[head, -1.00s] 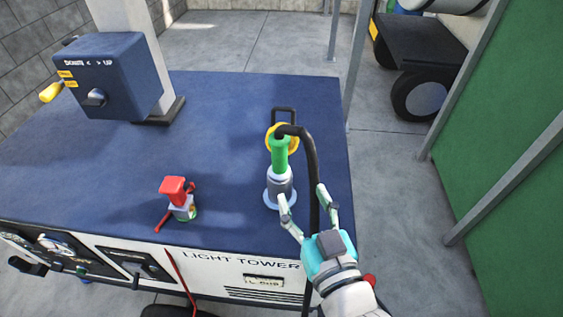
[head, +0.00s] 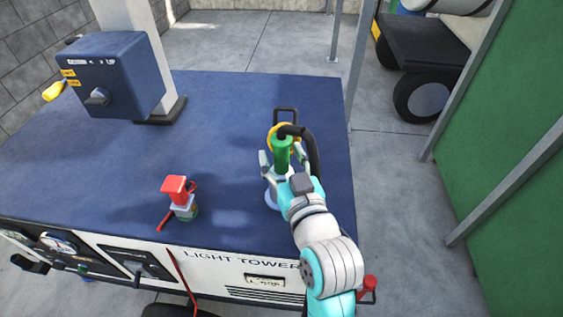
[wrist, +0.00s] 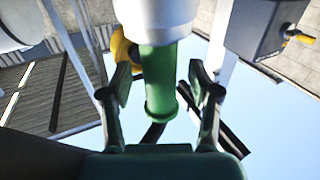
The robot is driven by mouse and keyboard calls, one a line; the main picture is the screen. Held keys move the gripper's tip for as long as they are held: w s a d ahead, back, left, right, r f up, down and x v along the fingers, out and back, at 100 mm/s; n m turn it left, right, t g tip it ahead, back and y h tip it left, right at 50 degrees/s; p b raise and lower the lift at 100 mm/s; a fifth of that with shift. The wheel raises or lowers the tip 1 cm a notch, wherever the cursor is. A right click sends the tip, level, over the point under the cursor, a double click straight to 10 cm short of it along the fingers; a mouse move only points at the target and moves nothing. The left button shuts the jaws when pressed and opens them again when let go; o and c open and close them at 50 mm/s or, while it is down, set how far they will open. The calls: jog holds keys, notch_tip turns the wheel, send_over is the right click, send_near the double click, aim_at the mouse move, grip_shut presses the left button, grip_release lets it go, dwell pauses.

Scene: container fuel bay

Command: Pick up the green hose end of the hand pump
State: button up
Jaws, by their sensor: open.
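The green hose end (head: 282,154) stands upright on top of a pale nozzle or holder (head: 271,200) on the blue deck, with a black hose (head: 312,150) curving off its top. My gripper (head: 282,158) is open, with one finger on each side of the green hose end. In the wrist view the green hose end (wrist: 160,88) lies between the fingers of my gripper (wrist: 160,78), with a gap visible on both sides. A white collar (wrist: 157,20) adjoins the green part. My wrist hides part of the holder in the head view.
A yellow round part (head: 271,139) sits just behind the hose end. A red-topped valve (head: 174,189) stands to the left on the blue deck (head: 110,180). A blue winch box (head: 112,78) and mast stand at the back left. The deck between is clear.

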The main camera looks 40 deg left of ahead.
jog(key=shift+w+a, duration=0.2)
jog(key=shift+a, duration=0.05)
grip_shut()
notch_tip(320, 180, up, 10)
jog(key=shift+r, duration=0.1)
dwell(0.5)
